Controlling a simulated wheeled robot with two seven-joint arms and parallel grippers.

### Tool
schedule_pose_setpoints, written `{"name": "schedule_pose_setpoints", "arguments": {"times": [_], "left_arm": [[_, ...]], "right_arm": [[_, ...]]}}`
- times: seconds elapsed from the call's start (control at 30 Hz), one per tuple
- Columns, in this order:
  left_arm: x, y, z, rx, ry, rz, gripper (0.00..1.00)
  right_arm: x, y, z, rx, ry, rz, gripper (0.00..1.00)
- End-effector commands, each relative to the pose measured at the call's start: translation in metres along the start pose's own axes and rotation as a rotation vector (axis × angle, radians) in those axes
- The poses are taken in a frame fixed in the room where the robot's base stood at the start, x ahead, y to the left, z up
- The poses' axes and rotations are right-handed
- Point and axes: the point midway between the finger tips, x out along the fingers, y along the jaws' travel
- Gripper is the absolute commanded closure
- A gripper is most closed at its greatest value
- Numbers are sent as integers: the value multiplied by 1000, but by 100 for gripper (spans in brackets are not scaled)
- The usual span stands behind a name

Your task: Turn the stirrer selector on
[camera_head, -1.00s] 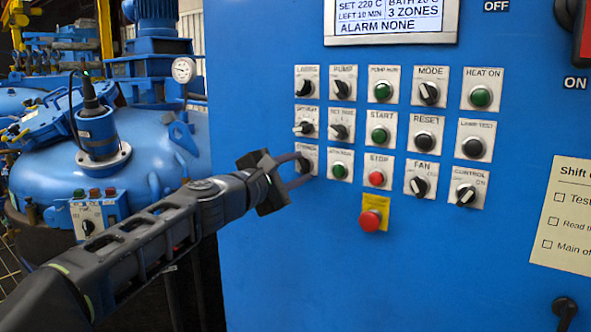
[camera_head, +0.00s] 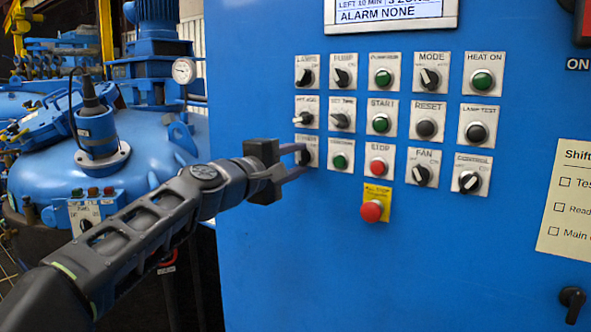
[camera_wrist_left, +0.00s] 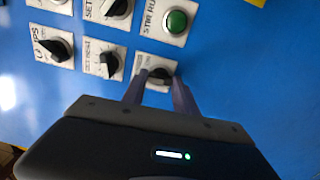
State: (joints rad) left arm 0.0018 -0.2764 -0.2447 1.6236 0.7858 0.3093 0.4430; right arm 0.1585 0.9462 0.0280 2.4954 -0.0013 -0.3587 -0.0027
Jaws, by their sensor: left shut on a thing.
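The stirrer selector (camera_head: 309,153) is a black knob on a small white plate, bottom left of the button rows on the blue panel. Its label is too small and too covered to read in full. My left gripper (camera_head: 303,152) reaches it from the left, with its fingers on either side of the knob, shut on it. The left wrist view also shows the knob (camera_wrist_left: 159,75) between the two fingertips (camera_wrist_left: 157,82). The fingers partly hide the plate. My right gripper is not in view.
A green lamp (camera_head: 340,161) sits just right of the selector. Another black knob (camera_head: 303,119) is just above it. A red stop button on a yellow plate (camera_head: 372,210) is lower right. A blue vessel (camera_head: 150,160) stands left. The panel below the selector is bare.

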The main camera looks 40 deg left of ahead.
Motion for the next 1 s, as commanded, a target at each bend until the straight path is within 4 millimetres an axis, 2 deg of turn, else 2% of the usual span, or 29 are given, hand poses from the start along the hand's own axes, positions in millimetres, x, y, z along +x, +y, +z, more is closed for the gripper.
{"name": "schedule_pose_setpoints", "arguments": {"times": [0.1,0.5,0.7,1.0], "left_arm": [[0,-6,0,111,0,-2,100],[1,-5,0,447,-1,-2,100],[0,-4,0,545,-3,-3,100],[1,-2,0,591,-3,-4,100]], "right_arm": [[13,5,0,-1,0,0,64],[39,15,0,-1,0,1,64],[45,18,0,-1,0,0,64],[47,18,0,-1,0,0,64]]}}
